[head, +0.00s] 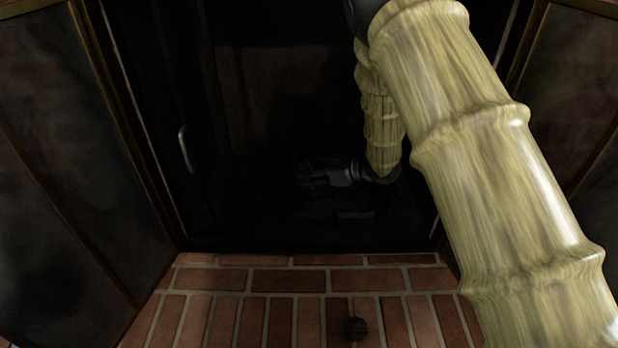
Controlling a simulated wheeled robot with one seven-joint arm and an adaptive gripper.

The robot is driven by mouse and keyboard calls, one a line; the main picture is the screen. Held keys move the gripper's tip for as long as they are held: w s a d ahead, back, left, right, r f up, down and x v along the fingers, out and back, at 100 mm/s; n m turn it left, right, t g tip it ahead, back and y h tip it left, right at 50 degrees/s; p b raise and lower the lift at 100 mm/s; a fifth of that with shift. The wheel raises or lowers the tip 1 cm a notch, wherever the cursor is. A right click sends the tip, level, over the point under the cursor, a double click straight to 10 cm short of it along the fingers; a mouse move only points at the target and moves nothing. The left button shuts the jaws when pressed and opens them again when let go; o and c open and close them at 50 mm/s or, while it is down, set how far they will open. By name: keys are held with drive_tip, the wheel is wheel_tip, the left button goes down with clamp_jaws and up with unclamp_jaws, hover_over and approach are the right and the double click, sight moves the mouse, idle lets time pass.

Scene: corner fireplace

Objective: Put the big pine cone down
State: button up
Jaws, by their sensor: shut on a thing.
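My gripper (316,178) is inside the dark firebox and points to the left. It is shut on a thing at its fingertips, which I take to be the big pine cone. The deep shadow hides that thing's outline, and I cannot tell whether it touches anything below. A small dark brown pine cone (355,328) lies on the brick hearth (268,281) near the bottom edge of the picture, well in front of my gripper.
Dark glass door panels with brass edges stand open at the left (75,160) and right (575,95). A metal handle (187,148) shows at the left of the opening. A faint grey bar (356,214) lies below my gripper. The hearth's left part is clear.

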drive_tip(key=shift+r, duration=0.1)
drive_tip(key=o, duration=1)
drive_tip(key=p+v, duration=0.5)
drive_tip(key=v, duration=0.5)
drive_tip(key=shift+d+r, duration=0.1)
drive_tip(key=shift+r, duration=0.05)
drive_tip(key=shift+p+v, duration=0.3)
drive_tip(key=shift+v, duration=0.55)
